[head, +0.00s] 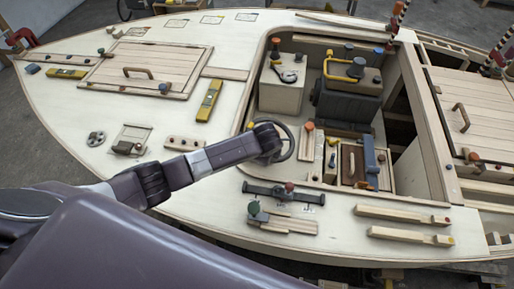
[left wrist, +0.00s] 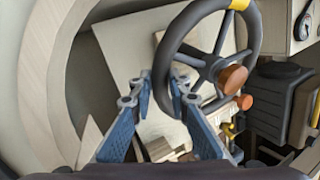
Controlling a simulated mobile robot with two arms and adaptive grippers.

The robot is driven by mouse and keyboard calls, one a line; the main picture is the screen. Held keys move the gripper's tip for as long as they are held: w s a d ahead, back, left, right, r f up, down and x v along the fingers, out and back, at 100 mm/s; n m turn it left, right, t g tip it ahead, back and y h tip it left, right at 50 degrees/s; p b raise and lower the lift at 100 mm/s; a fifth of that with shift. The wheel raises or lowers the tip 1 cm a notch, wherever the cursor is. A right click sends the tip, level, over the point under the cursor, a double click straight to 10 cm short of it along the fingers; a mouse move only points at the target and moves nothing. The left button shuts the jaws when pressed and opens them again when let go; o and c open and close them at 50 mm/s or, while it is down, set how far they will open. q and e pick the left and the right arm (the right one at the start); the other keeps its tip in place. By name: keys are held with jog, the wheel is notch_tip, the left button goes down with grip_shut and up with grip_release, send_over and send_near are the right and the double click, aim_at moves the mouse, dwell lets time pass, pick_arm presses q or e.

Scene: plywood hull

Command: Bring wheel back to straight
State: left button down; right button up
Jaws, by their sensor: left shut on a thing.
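The steering wheel (head: 291,143) stands in the cockpit opening, partly hidden in the head view by my left arm's end. In the left wrist view the wheel (left wrist: 219,38) has a dark rim, grey spokes and an orange-brown knob (left wrist: 233,79) at its middle. A yellow band (left wrist: 238,4) marks the rim at the top edge of the picture. My left gripper (left wrist: 163,88) is shut on the left side of the rim, its blue fingers on either side of it. The fingertips are hidden in the head view. My right gripper is in neither view.
A box with a black gauge (head: 284,80) and a dark engine block with yellow pipe (head: 345,85) stand beyond the wheel. A blue lever (head: 370,160) stands to its right. A dark bar fitting (head: 284,193) and wooden strips (head: 402,216) lie on the near deck.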

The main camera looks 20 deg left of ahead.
pick_arm(q)
jog(key=shift+w+d+f+n+y, duration=0.1)
jog(key=shift+d+f+n+y, duration=0.2)
jog(key=shift+d+n, duration=0.35)
jog(key=shift+d+f+n+y, duration=0.15)
jog(key=shift+d+n+y, duration=0.25)
jog(key=shift+n, duration=0.45)
jog(key=shift+d, duration=0.1)
jog(key=c, duration=2.2)
grip_release()
jog(key=shift+o, duration=0.4)
jog(key=shift+r, duration=0.1)
jog(key=v, duration=1.2)
